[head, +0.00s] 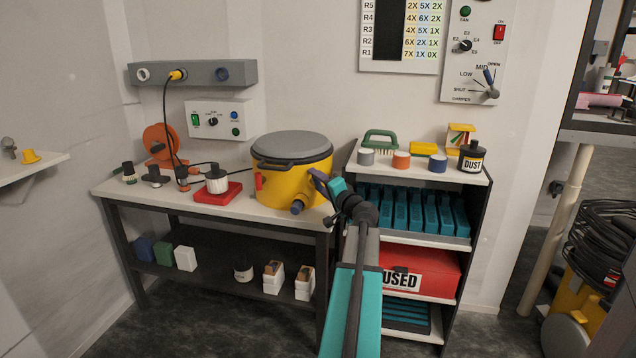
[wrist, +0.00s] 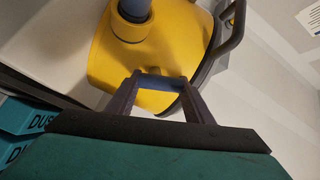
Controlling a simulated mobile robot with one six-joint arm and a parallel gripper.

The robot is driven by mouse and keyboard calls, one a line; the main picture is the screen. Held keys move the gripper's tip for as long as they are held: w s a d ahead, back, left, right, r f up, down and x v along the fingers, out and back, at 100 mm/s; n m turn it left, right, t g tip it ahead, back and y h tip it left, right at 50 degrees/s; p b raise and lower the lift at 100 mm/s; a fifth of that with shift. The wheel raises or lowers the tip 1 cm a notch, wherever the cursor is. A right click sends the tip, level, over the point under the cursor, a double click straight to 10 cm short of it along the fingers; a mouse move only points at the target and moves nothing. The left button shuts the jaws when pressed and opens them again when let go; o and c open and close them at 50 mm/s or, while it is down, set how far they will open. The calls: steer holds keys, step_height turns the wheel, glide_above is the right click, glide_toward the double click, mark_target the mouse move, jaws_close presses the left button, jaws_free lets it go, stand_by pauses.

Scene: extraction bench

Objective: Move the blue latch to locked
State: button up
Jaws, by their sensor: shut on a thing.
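The yellow drum (head: 290,178) with a grey lid (head: 291,145) stands on the bench. My gripper (head: 316,178) is at the drum's right side, just under the lid rim. In the wrist view the two dark fingers of my gripper (wrist: 160,80) reach to the drum's yellow wall (wrist: 108,62). The blue latch (wrist: 162,87) shows as a blue bar between the fingertips, and the fingers are shut on it. In the head view my gripper hides the latch. I cannot tell the latch's setting.
A blue-capped yellow port (head: 298,207) sticks out low on the drum's front. A red latch (head: 258,181) is on its left. A red tray (head: 218,193) with a white canister sits left on the bench. A shelf unit (head: 464,178) with teal boxes stands close right.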

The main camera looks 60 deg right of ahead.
steer(key=m, duration=0.1)
steer(key=m+p, duration=0.1)
steer(key=m, duration=0.2)
steer(key=shift+s+d, duration=0.1)
steer(key=shift+d, duration=0.15)
steer(key=shift+m, duration=0.3)
steer(key=o, duration=1)
steer(key=shift+o, duration=0.2)
steer(key=shift+s+a, duration=0.1)
steer(key=v, duration=1.3)
steer(key=shift+s+p, duration=0.25)
steer(key=shift+p, duration=0.2)
steer(key=shift+a, duration=0.2)
